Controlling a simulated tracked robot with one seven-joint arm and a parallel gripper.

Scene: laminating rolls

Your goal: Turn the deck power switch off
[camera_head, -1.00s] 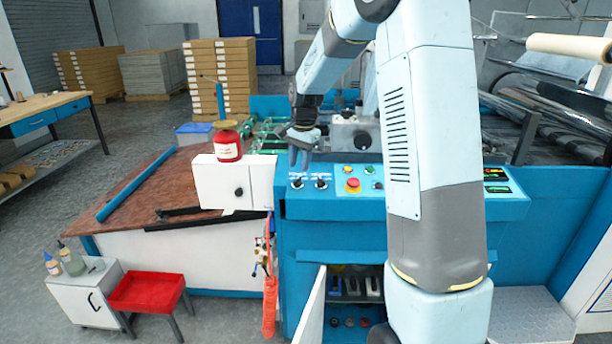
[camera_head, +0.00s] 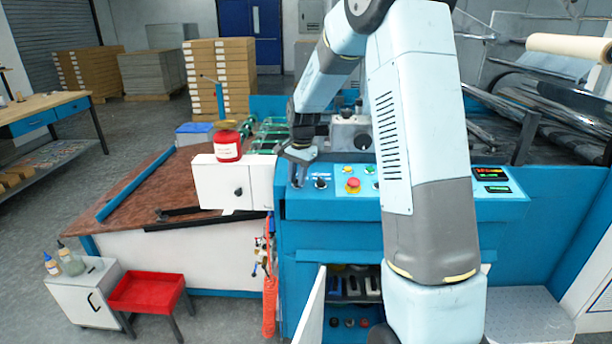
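The blue control deck (camera_head: 340,207) stands in the middle of the view. One black rotary switch (camera_head: 320,183) shows near its left end. A second switch just left of it, seen earlier, is now hidden behind my gripper (camera_head: 298,180). My gripper points down at the deck's left end, its fingertips at or just above the panel. I cannot tell whether it touches the hidden switch or how far its fingers are apart. The small panel labels are too small to read.
A red emergency button (camera_head: 352,185) and small yellow and green buttons sit right of the switches. A white box (camera_head: 232,184) with a red can (camera_head: 227,146) on top stands close to the left. A cabinet door (camera_head: 312,312) hangs open below the deck.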

